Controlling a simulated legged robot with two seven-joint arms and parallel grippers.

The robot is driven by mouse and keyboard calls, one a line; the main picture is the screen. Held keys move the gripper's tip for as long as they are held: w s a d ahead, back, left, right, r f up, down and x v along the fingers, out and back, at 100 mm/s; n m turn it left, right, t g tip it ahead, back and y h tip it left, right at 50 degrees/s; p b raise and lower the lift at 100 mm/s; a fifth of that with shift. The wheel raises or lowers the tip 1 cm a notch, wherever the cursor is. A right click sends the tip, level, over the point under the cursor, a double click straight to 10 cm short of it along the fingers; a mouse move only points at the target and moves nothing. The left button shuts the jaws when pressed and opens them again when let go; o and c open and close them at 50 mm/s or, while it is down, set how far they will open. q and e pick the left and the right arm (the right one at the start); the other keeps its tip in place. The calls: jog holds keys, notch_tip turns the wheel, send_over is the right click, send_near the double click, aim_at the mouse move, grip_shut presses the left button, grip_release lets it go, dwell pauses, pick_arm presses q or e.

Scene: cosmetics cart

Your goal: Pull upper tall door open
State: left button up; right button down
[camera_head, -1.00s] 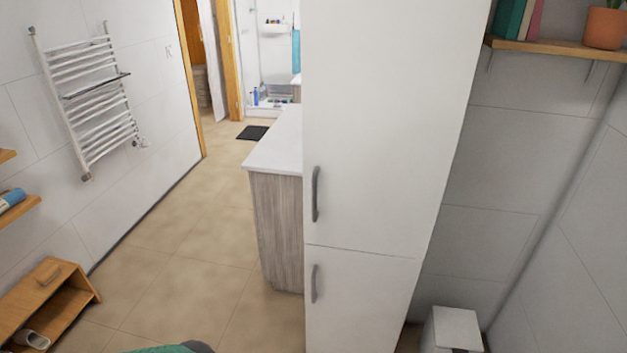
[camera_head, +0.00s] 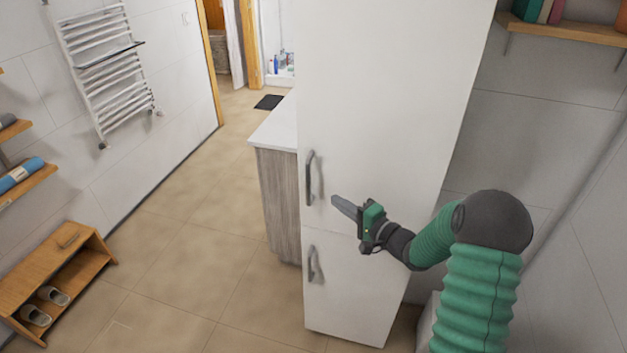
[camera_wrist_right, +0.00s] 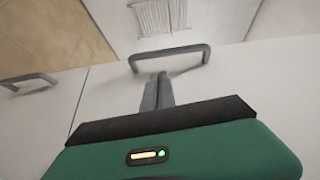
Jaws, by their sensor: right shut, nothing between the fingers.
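The upper tall door (camera_head: 385,90) of the white cabinet is closed. Its grey vertical handle (camera_head: 309,178) is near the door's left edge. My right gripper (camera_head: 336,200) is shut and empty, in front of the door just right of the handle's lower end and apart from it. In the right wrist view the shut fingers (camera_wrist_right: 158,90) point toward the upper handle (camera_wrist_right: 168,55), which lies just beyond their tips. The lower door (camera_head: 350,285) is also closed; its handle (camera_head: 313,264) shows in the right wrist view too (camera_wrist_right: 28,79). My left gripper is not in view.
A counter (camera_head: 275,125) with a wood-grain side adjoins the cabinet's left. The floor left of the cabinet is clear. A shelf (camera_head: 575,30) is at upper right.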

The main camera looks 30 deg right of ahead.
aim_at(318, 185)
jog(key=shift+m+t+y, duration=0.3)
jog(key=shift+y, duration=0.1)
jog(key=w, duration=0.5)
jog(key=w+a+r, duration=0.1)
jog(key=w, duration=0.1)
jog(key=shift+w+p, duration=0.3)
jog(key=shift+w, duration=0.6)
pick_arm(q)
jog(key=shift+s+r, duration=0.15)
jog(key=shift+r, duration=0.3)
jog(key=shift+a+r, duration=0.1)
pick_arm(e)
jog(key=shift+a, duration=0.1)
